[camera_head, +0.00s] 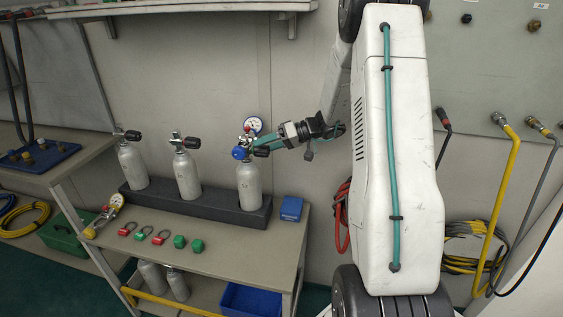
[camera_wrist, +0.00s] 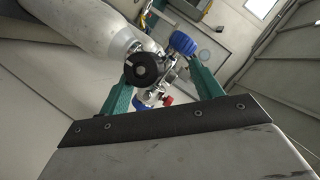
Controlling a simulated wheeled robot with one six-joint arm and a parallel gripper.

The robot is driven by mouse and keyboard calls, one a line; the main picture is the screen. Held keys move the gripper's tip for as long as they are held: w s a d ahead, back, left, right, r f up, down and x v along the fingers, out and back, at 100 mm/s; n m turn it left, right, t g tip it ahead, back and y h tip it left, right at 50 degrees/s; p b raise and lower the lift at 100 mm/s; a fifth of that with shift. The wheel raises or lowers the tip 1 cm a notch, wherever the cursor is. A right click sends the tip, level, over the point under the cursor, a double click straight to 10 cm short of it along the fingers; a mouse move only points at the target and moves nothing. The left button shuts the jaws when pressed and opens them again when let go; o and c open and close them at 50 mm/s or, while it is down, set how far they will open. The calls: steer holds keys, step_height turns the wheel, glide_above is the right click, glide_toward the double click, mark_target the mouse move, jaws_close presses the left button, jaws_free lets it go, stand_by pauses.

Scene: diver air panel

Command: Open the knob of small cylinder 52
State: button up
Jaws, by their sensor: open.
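Three small grey cylinders stand upright in a dark rack: the left one (camera_head: 133,165), the middle one (camera_head: 187,176) and the right one (camera_head: 249,187). I cannot read any number on them. The right cylinder carries a regulator with a blue knob (camera_head: 239,153) and a gauge (camera_head: 253,125), plus a black valve knob (camera_head: 261,151). My gripper (camera_head: 268,143) is at this valve, coming from the right. In the wrist view my green fingers (camera_wrist: 160,72) are open, with the black knob (camera_wrist: 142,68) by the left finger and the blue knob (camera_wrist: 183,43) near the right fingertip. Contact is unclear.
The rack (camera_head: 215,205) stands on a grey bench (camera_head: 225,240). A blue box (camera_head: 291,208) sits right of the rack. Red and green small parts (camera_head: 160,238) and a gauge fitting (camera_head: 103,214) lie in front. A shelf (camera_head: 200,15) runs above. Hoses hang at right.

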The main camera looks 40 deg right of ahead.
steer(key=s+a+r, duration=0.1)
steer(key=s+a, duration=0.1)
steer(key=s, duration=0.5)
steer(key=s+a+r, duration=0.1)
steer(key=s+a, duration=0.1)
steer(key=s, duration=0.6)
steer(key=shift+s+a+r, duration=0.2)
steer(key=shift+a, duration=0.05)
